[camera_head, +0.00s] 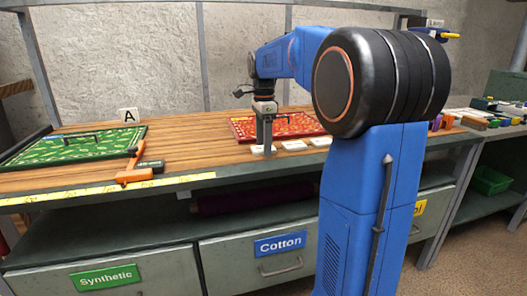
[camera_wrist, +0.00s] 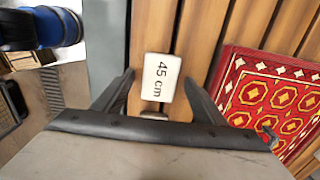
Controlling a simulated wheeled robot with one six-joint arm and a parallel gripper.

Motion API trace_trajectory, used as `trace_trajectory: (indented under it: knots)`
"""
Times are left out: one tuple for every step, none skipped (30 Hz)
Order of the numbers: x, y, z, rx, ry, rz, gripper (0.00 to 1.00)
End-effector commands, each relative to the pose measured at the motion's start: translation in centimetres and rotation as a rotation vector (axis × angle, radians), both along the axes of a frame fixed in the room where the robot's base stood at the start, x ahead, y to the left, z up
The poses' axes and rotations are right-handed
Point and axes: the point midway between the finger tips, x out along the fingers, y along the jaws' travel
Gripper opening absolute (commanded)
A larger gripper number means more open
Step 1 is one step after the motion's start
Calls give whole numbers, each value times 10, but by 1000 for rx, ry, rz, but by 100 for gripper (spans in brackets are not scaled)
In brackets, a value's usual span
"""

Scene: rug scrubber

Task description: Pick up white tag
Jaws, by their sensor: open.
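A white tag (camera_wrist: 161,76) marked "45 cm" lies on the wooden worktop, between the fingertips of my gripper (camera_wrist: 158,82) as seen in the wrist view. The gripper is open, with one finger on each side of the tag, and I cannot tell whether they touch it. In the head view my gripper (camera_head: 265,147) points down at the bench's front edge, over a white tag (camera_head: 257,150) it partly hides. Two more white tags, a middle one (camera_head: 294,145) and a right one (camera_head: 321,141), lie to the right, the right one partly hidden by my arm.
A red patterned rug (camera_head: 275,125) lies behind the tags; it also shows in the wrist view (camera_wrist: 270,95). A yellow measuring strip (camera_head: 110,188) runs along the front edge.

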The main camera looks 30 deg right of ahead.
Motion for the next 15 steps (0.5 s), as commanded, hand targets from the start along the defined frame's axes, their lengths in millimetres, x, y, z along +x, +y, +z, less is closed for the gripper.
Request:
trace_trajectory:
  knots:
    - [0,0,-2,0,0,0,65]
    - [0,0,-2,0,0,0,65]
    - [0,0,-2,0,0,0,65]
    - [0,0,-2,0,0,0,65]
    - [0,0,-2,0,0,0,65]
    - [0,0,-2,0,0,0,65]
    - [0,0,-2,0,0,0,65]
    - [0,0,-2,0,0,0,60]
    - [0,0,-2,0,0,0,50]
    - [0,0,-2,0,0,0,43]
    - [0,0,-2,0,0,0,36]
    - [0,0,-2,0,0,0,27]
    - [0,0,-2,0,0,0,21]
    - [0,0,-2,0,0,0,21]
    - [0,0,-2,0,0,0,21]
